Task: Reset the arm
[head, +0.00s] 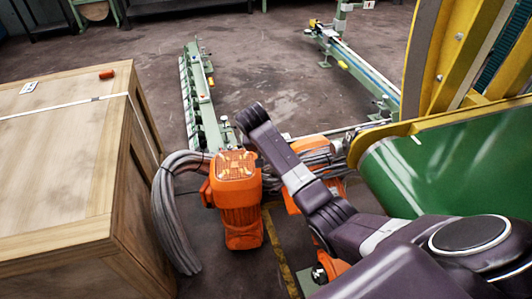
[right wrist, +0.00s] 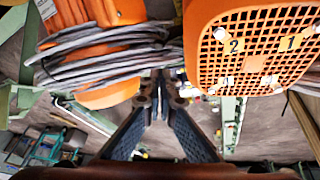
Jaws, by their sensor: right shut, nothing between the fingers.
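My right arm (head: 308,190) comes in from the lower right of the head view and reaches up and left over the orange machinery. Its far end is near the middle of the picture, and I cannot make out its fingers there. In the right wrist view my right gripper (right wrist: 161,88) shows with its two dark fingers brought together at the tips, holding nothing. It is over the gap between an orange motor with a perforated cover (right wrist: 252,48) and an orange part wrapped in grey cables (right wrist: 100,50). My left gripper is not in view.
A wooden crate (head: 60,175) stands at left with a small orange object (head: 106,74) on top. Grey cables (head: 172,215) loop beside the orange motor (head: 236,200). A green and yellow machine (head: 450,165) blocks the right. Green rails (head: 195,95) lie beyond, with open floor (head: 270,75) between.

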